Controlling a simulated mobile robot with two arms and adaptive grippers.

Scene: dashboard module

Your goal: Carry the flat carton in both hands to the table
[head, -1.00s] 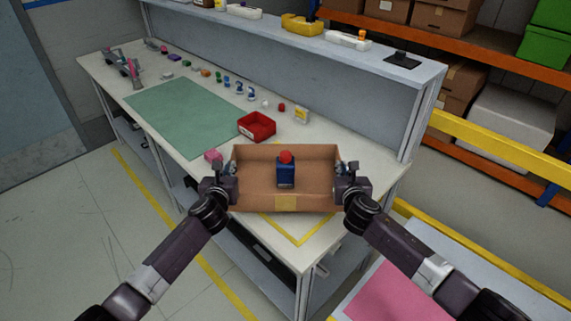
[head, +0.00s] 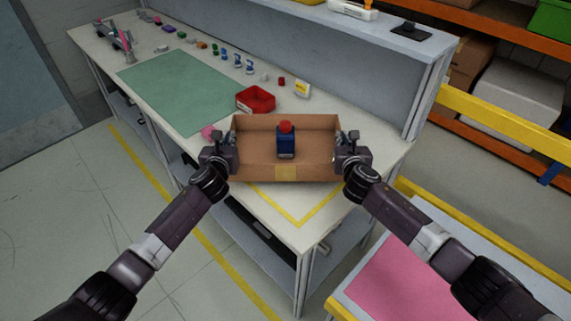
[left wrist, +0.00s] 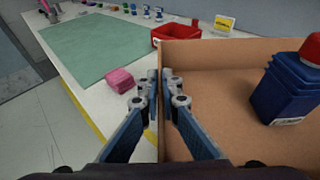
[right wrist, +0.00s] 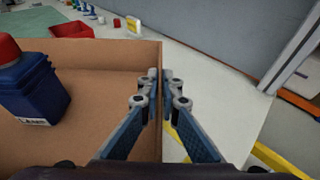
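The flat carton (head: 258,166) is an open, shallow brown cardboard box held level between my two grippers. A blue bottle with a red cap (head: 286,143) stands upright inside it. My left gripper (left wrist: 165,88) is shut on the carton's left wall, one finger on each side. My right gripper (right wrist: 162,88) is shut on its right wall in the same way. In the head view, the carton appears over the near end of the white table (head: 330,205), beside a yellow taped outline (head: 297,218). Whether its underside touches the table is hidden.
A red bin (head: 256,99), a pink block (left wrist: 120,80) and a yellow-white box (head: 302,89) are on the table near the carton. A green mat (head: 180,90) covers the farther part. A grey upright panel (head: 340,70) borders the back. A pink-topped surface (head: 405,285) stands at lower right.

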